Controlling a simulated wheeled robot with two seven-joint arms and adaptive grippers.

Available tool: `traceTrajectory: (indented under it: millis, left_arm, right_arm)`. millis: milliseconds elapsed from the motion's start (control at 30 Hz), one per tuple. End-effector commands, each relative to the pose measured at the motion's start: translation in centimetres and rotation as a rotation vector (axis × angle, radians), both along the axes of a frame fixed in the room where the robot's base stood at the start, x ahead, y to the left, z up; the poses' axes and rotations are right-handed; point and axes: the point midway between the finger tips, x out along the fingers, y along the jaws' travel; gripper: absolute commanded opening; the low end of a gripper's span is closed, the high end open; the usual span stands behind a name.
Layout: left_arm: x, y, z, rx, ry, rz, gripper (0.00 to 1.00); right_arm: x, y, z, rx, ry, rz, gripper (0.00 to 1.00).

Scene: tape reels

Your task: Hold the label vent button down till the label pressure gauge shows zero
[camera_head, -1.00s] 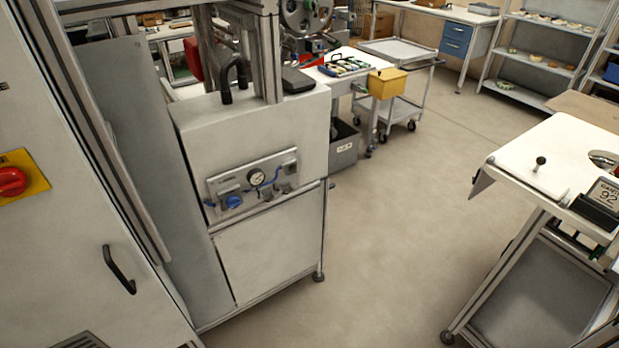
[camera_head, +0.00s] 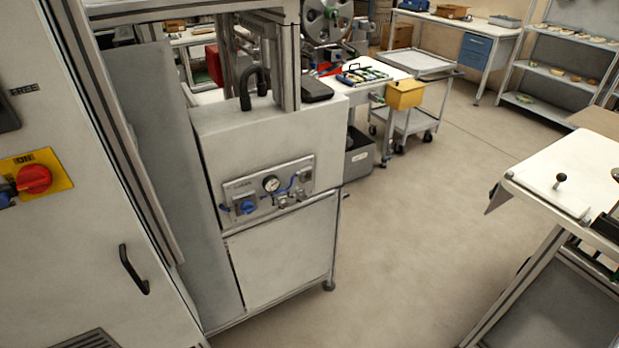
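A pneumatic panel (camera_head: 268,189) is set on the front of the light machine cabinet, left of the picture's middle. A round white-faced pressure gauge (camera_head: 271,184) sits near the panel's centre; its needle is too small to read. A blue knob (camera_head: 248,207) is at the panel's lower left. Small metal fittings (camera_head: 290,200) and blue tubing sit at its lower right. I cannot tell which part is the label vent button. Neither of my grippers is in view.
A cabinet with a red rotary switch (camera_head: 34,179) on a yellow plate and a black handle (camera_head: 133,270) stands close at the left. A white-topped table (camera_head: 570,165) stands at the right. The floor (camera_head: 415,240) between is clear. A cart (camera_head: 410,120) stands behind.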

Motion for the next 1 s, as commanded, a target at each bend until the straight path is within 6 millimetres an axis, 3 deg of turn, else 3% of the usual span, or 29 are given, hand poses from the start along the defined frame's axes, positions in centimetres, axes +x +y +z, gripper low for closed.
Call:
traceTrajectory:
  millis: [267,1000]
  left_arm:
    - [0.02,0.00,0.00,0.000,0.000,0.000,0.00]
    - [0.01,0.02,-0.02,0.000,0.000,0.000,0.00]
  right_arm:
    - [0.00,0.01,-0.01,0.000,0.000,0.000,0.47]
    - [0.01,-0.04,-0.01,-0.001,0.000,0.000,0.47]
